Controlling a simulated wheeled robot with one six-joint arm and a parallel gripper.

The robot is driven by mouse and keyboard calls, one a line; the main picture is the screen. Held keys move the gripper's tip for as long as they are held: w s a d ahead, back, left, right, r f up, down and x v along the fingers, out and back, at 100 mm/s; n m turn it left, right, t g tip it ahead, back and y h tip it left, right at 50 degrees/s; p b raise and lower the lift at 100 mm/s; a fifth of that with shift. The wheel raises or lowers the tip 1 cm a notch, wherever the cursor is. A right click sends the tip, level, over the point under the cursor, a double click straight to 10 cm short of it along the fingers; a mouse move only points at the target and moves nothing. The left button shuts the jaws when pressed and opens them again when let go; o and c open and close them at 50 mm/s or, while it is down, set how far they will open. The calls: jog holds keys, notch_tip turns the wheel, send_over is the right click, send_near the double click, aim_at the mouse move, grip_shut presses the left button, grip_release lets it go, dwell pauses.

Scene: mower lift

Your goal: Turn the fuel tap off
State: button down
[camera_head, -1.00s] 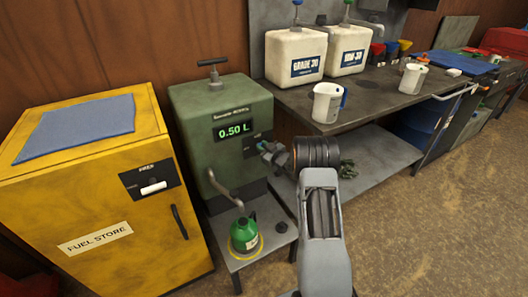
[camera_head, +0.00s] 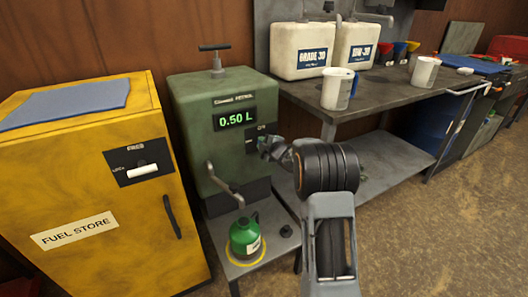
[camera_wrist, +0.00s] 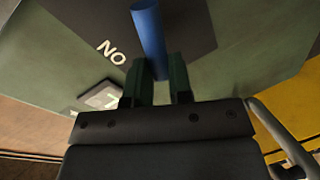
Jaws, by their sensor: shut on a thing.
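The green petrol dispenser (camera_head: 225,100) stands beside the yellow cabinet and its display (camera_head: 236,118) reads 0.50 L. My gripper (camera_head: 270,145) is at the dark panel on the right of its front, and largely hides the tap in the head view. In the wrist view, a blue tap lever (camera_wrist: 148,35) stands between the dark fingers of my gripper (camera_wrist: 159,85), which are shut on it. The lever crosses a dark plate with white lettering, seen turned around, that looks like "ON". A green can (camera_head: 245,236) stands below the spout (camera_head: 224,184).
The yellow fuel store cabinet (camera_head: 95,205) is close on the left. A workbench (camera_head: 385,98) with white jugs and a measuring cup (camera_head: 337,88) runs to the right. A small black cap (camera_head: 286,230) lies beside the can. The floor at right is clear.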

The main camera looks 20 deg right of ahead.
jog(key=n+b, duration=0.1)
jog(key=b, duration=0.1)
jog(key=f+n+b, duration=0.1)
jog(key=n+b, duration=0.1)
jog(key=b, duration=0.1)
jog(key=shift+a+h, duration=0.15)
jog(key=shift+h, duration=0.25)
jog(key=shift+r, duration=0.1)
jog(key=c, duration=1)
grip_release()
jog(key=shift+c, duration=0.2)
jog(key=p+v, duration=0.2)
jog(key=v, duration=1.1)
jog(key=shift+s+p, duration=0.35)
jog(key=shift+s, duration=0.1)
jog(key=shift+r, duration=0.1)
